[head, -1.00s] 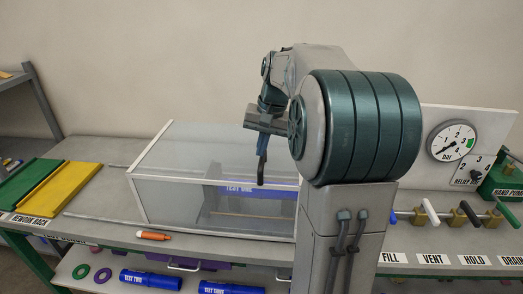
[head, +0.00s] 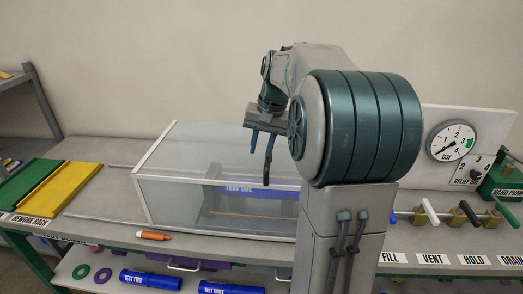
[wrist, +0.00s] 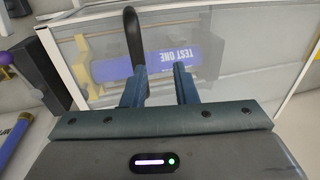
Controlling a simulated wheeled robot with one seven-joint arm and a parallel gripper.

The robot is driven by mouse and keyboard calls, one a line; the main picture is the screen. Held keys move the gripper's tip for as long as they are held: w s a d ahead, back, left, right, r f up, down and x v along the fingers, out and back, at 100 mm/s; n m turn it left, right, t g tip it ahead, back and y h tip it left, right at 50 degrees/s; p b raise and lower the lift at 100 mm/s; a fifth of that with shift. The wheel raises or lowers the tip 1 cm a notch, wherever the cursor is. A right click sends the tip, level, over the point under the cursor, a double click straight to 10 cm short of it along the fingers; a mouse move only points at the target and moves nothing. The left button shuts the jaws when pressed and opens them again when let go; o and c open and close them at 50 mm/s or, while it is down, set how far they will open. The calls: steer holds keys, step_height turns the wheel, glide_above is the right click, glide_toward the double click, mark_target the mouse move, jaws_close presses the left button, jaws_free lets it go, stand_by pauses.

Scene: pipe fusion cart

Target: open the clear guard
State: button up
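The clear guard (head: 215,152) is a pale-framed transparent box on the cart top, and it looks shut. Through it I see a blue pipe labelled TEST ONE (wrist: 163,62). My gripper (head: 262,150) is in front of the guard in the head view. In the wrist view my gripper (wrist: 160,72) has its two blue fingers apart, with nothing between them. A black curved handle (wrist: 133,38) rises just beyond the left fingertip, partly hidden by that finger. I cannot tell whether they touch.
An orange marker (head: 153,236) lies on the bench in front of the guard. Green and yellow racks (head: 62,192) are at the left. A gauge (head: 450,140) and valve handles (head: 430,212) stand at the right. Blue pipes (head: 150,279) lie on the lower shelf.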

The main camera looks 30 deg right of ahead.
steer(key=shift+f, duration=0.3)
steer(key=shift+w+d+r+p, duration=0.15)
steer(key=shift+d+r+p, duration=0.05)
steer(key=shift+r+p, duration=0.35)
steer(key=shift+w+d+r+p, duration=0.15)
steer(key=shift+r+p, duration=0.25)
steer(key=shift+p, duration=0.1)
step_height(320, 180, up, 14)
steer(key=s+d+p, duration=0.1)
steer(key=d+p, duration=0.1)
steer(key=p, duration=0.4)
steer(key=shift+s, duration=0.35)
step_height(320, 180, up, 13)
steer(key=s+d, duration=0.2)
steer(key=shift+r, duration=0.2)
stand_by(0.5)
steer(key=shift+w, duration=0.1)
